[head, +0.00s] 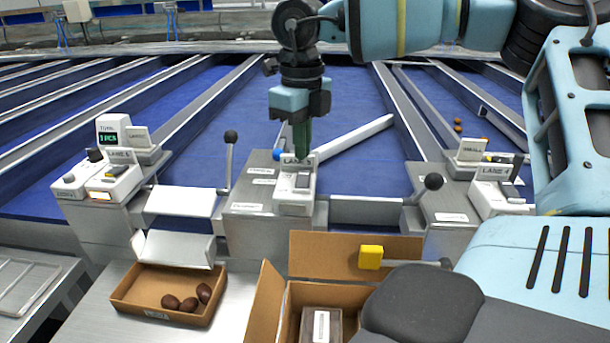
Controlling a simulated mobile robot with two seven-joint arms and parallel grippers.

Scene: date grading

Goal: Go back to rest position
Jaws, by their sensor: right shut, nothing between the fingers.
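My right gripper (301,138) shows in the head view, pointing down with its dark green fingers together and nothing between them. It is just above or behind the middle control box (294,197), near the top of its lane label; I cannot tell whether it touches. My right arm comes in from the right and bends across the top of the picture. My left gripper is not in view.
A small tray (125,301) with several dates stands at the lower left. An open carton (264,305) stands at the front centre. Levers with black knobs (231,137) (434,181) flank the middle box. Blue lanes (350,90) run behind.

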